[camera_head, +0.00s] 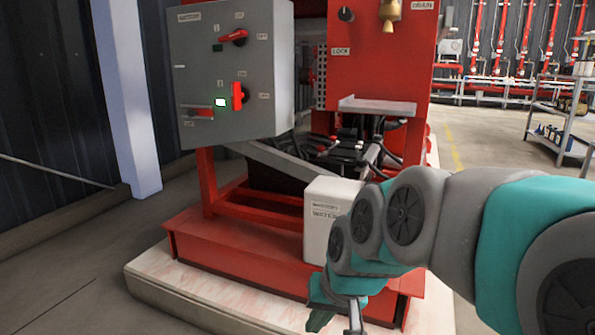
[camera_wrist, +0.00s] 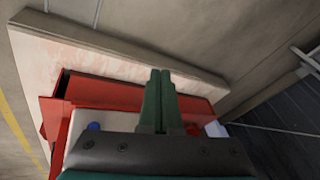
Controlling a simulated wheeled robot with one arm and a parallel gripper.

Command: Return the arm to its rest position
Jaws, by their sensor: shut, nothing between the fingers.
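My arm (camera_head: 470,215) reaches in from the right side of the head view, in grey and teal. My gripper (camera_head: 338,318) hangs low at the bottom of that view, in front of the red skid base and the white box. In the wrist view, my gripper (camera_wrist: 160,75) shows two green fingers pressed together with nothing between them. Behind the fingers are the red base and the pale plinth. The fingers appear apart from these surfaces, but the exact gap cannot be told.
The grey control panel (camera_head: 232,75) with red handles stands at left. The white battery-water box (camera_head: 328,212) sits on the red pump base (camera_head: 245,245), close behind my arm. A pale plinth (camera_head: 160,285) lies beneath. A shelf cart (camera_head: 560,120) stands at right. Open floor (camera_head: 60,260) lies left.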

